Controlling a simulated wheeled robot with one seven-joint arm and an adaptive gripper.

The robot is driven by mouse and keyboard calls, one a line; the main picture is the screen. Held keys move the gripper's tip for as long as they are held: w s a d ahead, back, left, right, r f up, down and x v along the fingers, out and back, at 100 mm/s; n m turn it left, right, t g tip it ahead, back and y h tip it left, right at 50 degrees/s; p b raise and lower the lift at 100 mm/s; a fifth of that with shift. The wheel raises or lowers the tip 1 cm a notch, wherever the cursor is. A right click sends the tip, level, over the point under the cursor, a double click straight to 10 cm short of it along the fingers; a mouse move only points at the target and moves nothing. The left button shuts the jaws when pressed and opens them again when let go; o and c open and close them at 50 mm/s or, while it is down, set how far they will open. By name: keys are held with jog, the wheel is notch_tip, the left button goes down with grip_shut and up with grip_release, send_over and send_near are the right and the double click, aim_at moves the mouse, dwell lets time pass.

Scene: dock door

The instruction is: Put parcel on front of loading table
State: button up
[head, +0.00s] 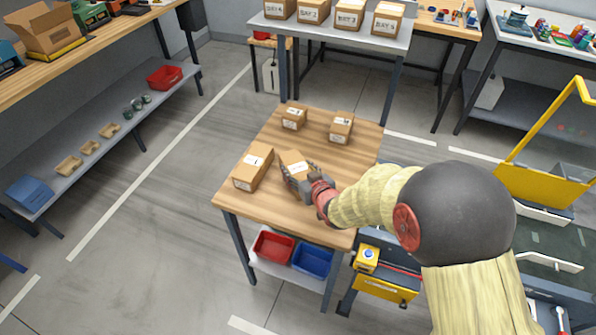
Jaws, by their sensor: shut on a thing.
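My gripper (303,183) is shut on a small cardboard parcel (294,160) with a white label, over the middle of the wooden-topped table (270,202). The gripper hides part of this parcel, and I cannot tell whether it touches the tabletop. A longer labelled parcel (253,166) lies close to its left. Two smaller labelled parcels stand toward the table's far side, one at the left (293,117) and one at the right (341,127). I cannot tell from the picture which table is the loading table.
A red bin (273,246) and a blue bin (312,260) sit on the shelf below the tabletop. A grey table (330,33) behind carries several boxes marked as bays. A yellow-framed cart (545,180) stands at the right. The floor at left is clear.

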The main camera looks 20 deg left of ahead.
jog(key=shift+r, duration=0.1)
jog(key=o, duration=1.4)
jog(key=shift+f, duration=0.2)
jog(key=shift+o, duration=0.2)
jog(key=shift+r, duration=0.25)
jog(key=p+v, duration=0.3)
jog(key=v, duration=0.7)
jog(key=shift+s+d, duration=0.15)
jog(key=shift+d, duration=0.1)
jog(key=shift+s+d+r+p, duration=0.2)
jog(key=shift+s+d+p, duration=0.1)
jog(key=shift+s+d, duration=0.2)
